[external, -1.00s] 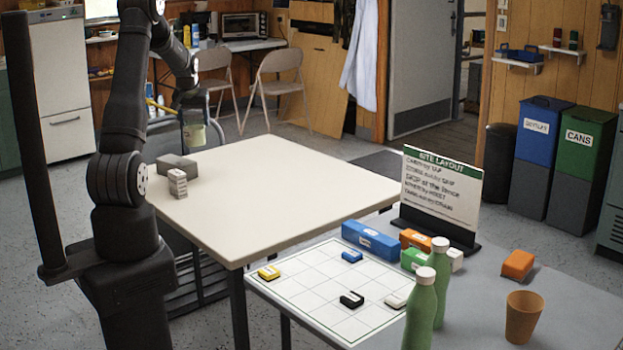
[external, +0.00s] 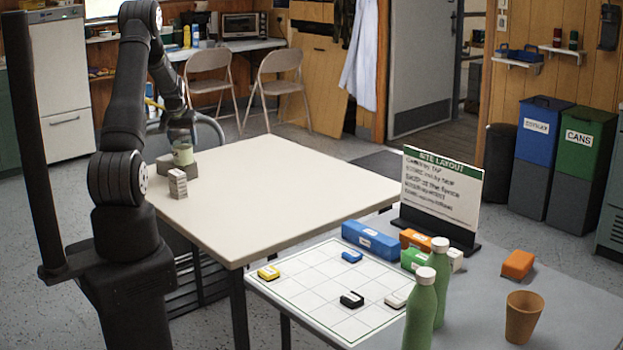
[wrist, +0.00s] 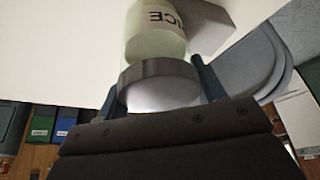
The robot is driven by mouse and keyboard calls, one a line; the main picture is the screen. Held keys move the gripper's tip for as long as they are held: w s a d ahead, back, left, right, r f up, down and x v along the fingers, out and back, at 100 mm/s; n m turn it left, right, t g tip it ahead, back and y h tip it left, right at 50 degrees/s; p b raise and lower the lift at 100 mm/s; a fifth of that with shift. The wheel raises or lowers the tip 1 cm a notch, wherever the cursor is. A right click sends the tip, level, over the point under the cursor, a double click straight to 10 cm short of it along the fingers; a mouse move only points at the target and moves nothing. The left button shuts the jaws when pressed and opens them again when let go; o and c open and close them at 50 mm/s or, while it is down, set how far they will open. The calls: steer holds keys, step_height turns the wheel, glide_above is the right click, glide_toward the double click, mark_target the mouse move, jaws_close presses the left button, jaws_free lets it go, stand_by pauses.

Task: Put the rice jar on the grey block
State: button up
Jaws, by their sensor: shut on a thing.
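The rice jar (external: 183,155) is pale green with a white label, upright at the far left of the white table. In the wrist view the jar (wrist: 155,42) appears inverted, with part of its label reading "ICE". My gripper (external: 181,133) is shut on its grey lid; the fingers (wrist: 158,92) flank the lid in the wrist view. The grey block (external: 164,167) lies at the jar's base, partly hidden by it, and also shows beside the jar in the wrist view (wrist: 214,27). I cannot tell whether the jar touches the block or hangs just above it.
A small whitish stack (external: 177,184) stands just in front of the grey block. The rest of the white table (external: 280,195) is clear. A second table at the front right holds a gridded board (external: 322,290), coloured blocks, two green bottles (external: 420,312) and a sign (external: 440,195).

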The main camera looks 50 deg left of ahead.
steer(key=o, duration=1.2)
steer(key=shift+f, duration=0.15)
steer(key=shift+r, duration=0.5)
steer(key=v, duration=1.1)
steer(key=shift+s+d+r, duration=0.15)
